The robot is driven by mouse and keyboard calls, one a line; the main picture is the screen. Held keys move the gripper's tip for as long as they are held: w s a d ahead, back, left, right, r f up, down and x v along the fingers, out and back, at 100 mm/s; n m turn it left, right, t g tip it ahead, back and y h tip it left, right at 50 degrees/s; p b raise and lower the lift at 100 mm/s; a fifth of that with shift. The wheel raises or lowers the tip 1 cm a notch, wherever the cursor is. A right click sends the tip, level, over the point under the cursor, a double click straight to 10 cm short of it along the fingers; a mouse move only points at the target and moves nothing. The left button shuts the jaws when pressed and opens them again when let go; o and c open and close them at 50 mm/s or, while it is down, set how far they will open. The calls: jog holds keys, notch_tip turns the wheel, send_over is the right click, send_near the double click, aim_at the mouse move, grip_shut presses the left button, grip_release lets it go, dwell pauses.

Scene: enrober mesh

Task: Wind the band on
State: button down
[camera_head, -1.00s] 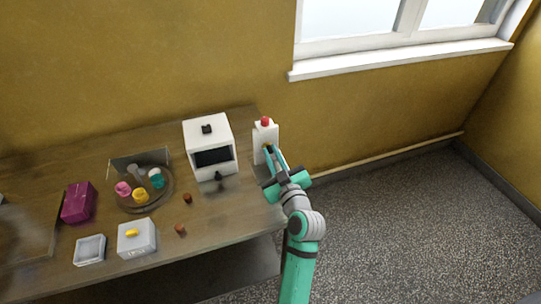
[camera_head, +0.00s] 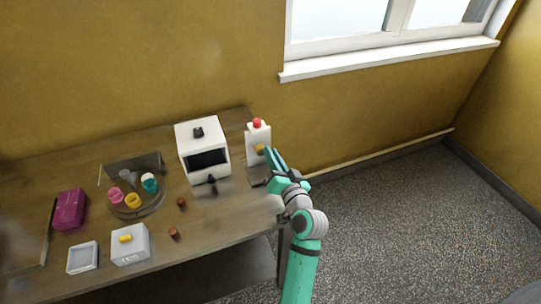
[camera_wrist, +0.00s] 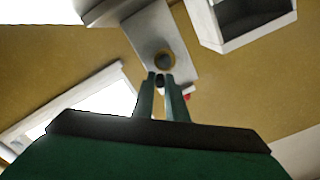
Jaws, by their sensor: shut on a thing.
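A tall white unit (camera_head: 255,136) with a red button on top stands at the right end of the table. A round brass knob (camera_head: 260,149) is on its front. In the wrist view the unit's pale face (camera_wrist: 150,32) shows with the brass ring (camera_wrist: 166,60), which has a dark centre. My gripper (camera_head: 267,151) is at the front of this unit, beside the knob. In the wrist view my gripper (camera_wrist: 160,78) is shut on a small dark handle just in front of the ring. Its far end is hidden between the fingers. I cannot make out a band.
A white box machine (camera_head: 203,150) with a dark opening stands left of the unit. A round tray (camera_head: 128,211) with coloured cups, a magenta box (camera_head: 69,209), a grey box (camera_head: 130,245) and a shallow tray (camera_head: 83,257) lie further left. Floor right of the table is clear.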

jog(key=m, duration=0.3)
jog(key=f+m, duration=0.1)
jog(key=shift+w+d+m, duration=0.1)
jog(key=shift+d+m, duration=0.2)
jog(key=shift+d, duration=0.05)
jog(key=shift+d+f+m, duration=0.1)
jog(key=shift+f+m, duration=0.15)
jog(key=shift+m, duration=0.7)
jog(key=shift+f+m, duration=0.2)
jog(key=shift+m, duration=0.75)
jog(key=c, duration=1.8)
grip_release()
jog(key=shift+o, duration=0.2)
jog(key=v, duration=1)
jog(key=shift+s+d, duration=0.15)
jog(key=shift+s, duration=0.25)
